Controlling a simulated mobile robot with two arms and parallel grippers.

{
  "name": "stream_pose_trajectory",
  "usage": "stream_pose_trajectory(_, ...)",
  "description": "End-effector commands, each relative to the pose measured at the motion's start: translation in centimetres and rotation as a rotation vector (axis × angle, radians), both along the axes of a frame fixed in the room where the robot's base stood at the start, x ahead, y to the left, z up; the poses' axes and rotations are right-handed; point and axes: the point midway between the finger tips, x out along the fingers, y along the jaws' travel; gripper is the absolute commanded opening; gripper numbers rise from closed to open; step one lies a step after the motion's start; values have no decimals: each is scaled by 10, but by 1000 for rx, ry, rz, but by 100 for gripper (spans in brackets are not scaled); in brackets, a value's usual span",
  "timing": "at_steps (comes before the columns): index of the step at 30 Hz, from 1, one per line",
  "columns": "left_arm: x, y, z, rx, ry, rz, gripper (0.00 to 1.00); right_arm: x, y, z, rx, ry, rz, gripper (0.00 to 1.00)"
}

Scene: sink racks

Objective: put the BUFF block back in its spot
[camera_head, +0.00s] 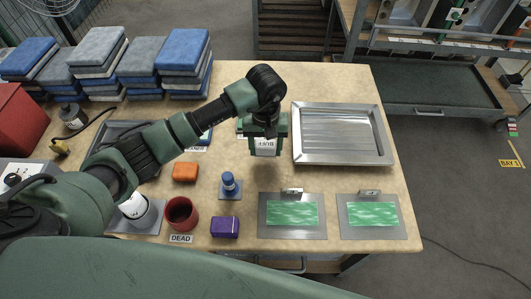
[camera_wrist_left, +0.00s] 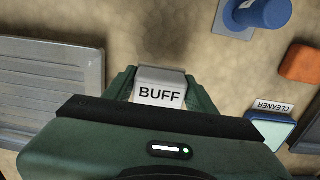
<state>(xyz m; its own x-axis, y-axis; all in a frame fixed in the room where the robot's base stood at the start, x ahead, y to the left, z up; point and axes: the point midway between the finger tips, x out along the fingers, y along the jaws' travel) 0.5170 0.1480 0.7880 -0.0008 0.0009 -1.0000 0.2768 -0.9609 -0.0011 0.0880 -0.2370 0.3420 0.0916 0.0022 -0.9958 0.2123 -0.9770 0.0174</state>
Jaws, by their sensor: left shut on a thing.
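The BUFF block (camera_head: 265,149) is a pale grey-white block with black BUFF lettering. In the head view it hangs between the fingers of my left gripper (camera_head: 265,143), just left of the metal tray. My left gripper is shut on it, with a green finger on each side. In the left wrist view the block (camera_wrist_left: 160,84) sits between the two green fingers, its lettering facing the camera. I cannot tell whether it touches the table. Its spot is not clearly seen; my arm and gripper hide part of the table. My right gripper is not in view.
A metal tray (camera_head: 342,135) lies to the right. Two plates with green pads (camera_head: 292,213) (camera_head: 373,213) lie in front. A blue knobbed piece (camera_head: 230,184), orange block (camera_head: 185,172), purple block (camera_head: 224,227) and red cup (camera_head: 180,212) stand left. Folded stacks (camera_head: 183,63) stand behind.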

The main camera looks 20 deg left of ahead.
Motion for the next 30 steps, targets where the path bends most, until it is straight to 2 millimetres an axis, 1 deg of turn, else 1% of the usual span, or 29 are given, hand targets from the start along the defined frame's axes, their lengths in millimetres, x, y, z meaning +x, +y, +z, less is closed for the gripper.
stream_pose_trajectory(3, -1, -1, -18, -2, 6, 1, 12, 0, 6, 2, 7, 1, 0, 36)
stream_pose_trajectory(6, -1, 0, -32, 0, 5, 0, 12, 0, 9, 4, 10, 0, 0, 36)
stream_pose_trajectory(8, -1, -1, -35, -1, 2, 0, 12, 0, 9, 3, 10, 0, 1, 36)
stream_pose_trajectory(14, 0, 0, -35, 0, 0, -1, 12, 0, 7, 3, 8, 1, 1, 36)
stream_pose_trajectory(18, 0, 0, -39, 0, 0, -1, 12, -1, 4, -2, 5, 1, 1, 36)
stream_pose_trajectory(19, 0, 0, -39, 1, 1, -1, 58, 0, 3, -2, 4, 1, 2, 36)
stream_pose_trajectory(20, 0, 0, -38, 0, 1, -1, 67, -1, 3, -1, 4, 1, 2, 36)
stream_pose_trajectory(21, 0, 0, -38, 0, 1, -1, 78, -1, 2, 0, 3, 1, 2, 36)
stream_pose_trajectory(30, -1, 0, -38, 0, 1, -1, 78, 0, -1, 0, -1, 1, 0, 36)
